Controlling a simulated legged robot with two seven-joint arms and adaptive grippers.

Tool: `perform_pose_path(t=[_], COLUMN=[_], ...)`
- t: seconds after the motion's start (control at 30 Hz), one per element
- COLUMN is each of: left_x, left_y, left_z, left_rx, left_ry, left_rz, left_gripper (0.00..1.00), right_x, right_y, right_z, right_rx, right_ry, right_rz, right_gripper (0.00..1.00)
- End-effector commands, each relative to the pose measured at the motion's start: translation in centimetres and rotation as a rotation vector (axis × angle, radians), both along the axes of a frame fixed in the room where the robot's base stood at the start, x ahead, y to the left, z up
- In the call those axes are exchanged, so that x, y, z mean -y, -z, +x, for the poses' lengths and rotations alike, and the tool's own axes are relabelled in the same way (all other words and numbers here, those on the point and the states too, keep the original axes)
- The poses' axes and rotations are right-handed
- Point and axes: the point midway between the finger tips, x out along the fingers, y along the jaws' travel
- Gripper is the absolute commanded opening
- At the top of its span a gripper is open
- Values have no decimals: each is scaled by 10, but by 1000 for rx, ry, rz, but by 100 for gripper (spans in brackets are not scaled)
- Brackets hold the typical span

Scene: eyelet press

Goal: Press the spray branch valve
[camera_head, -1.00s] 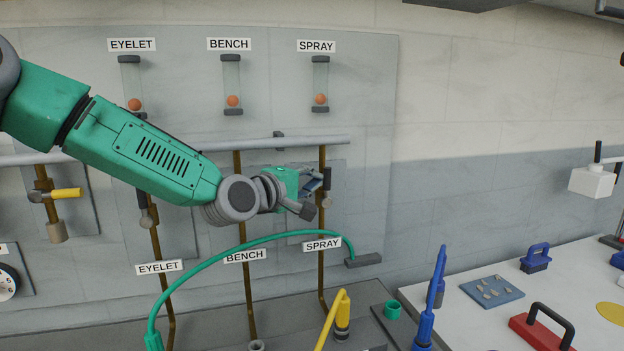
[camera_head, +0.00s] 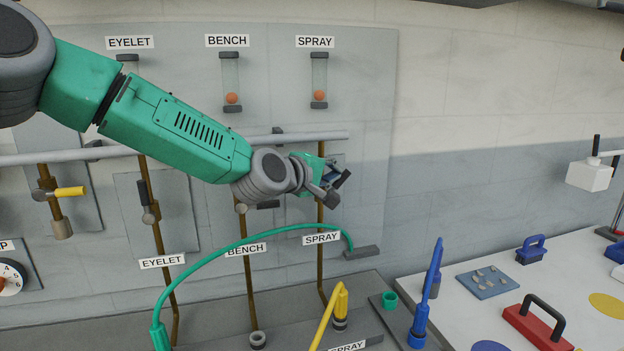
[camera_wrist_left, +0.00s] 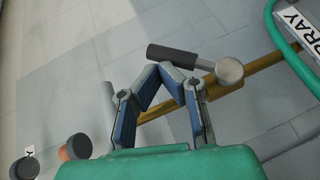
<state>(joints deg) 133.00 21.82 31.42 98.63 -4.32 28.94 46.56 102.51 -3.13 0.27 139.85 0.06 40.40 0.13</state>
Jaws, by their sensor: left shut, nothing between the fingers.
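The spray branch valve has a round grey hub (camera_wrist_left: 229,70) and a dark lever (camera_wrist_left: 172,53), seen in the left wrist view in front of the brown spray pipe (camera_wrist_left: 265,65). My left gripper (camera_wrist_left: 164,72) is shut and empty. Its blue-grey fingers meet just below the lever in that view; I cannot tell if they touch it. In the head view, my left gripper (camera_head: 336,184) is at the spray pipe (camera_head: 320,215), below the SPRAY sight tube (camera_head: 319,75). It largely hides the valve there. My right gripper is not in view.
The bench valve (camera_head: 241,208) has its lever sideways; the eyelet valve (camera_head: 149,216) has its lever nearly upright. A green hose (camera_head: 240,242) arches below my arm. A yellow hose (camera_head: 325,315) and blue tool (camera_head: 432,285) stand below. A white table (camera_head: 470,320) is at right.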

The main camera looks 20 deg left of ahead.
Motion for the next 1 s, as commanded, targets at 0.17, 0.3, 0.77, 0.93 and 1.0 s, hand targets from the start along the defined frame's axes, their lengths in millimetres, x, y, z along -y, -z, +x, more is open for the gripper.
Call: perform_pose_path(t=[0.17,0.3,0.77,0.93,1.0], left_x=[8,17,29,32,32], left_y=[3,2,24,29,30], left_z=[6,10,21,22,23], left_rx=[-1,-63,-75,-75,-75], left_ry=[0,2,-2,-2,-2], left_rz=[-1,110,111,112,112], left_gripper=[0,0,0,0,0], right_x=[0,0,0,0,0], right_y=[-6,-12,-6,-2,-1], right_z=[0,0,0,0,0], right_rx=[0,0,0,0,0], right_ry=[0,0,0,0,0], right_rz=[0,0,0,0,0], right_gripper=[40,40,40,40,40])
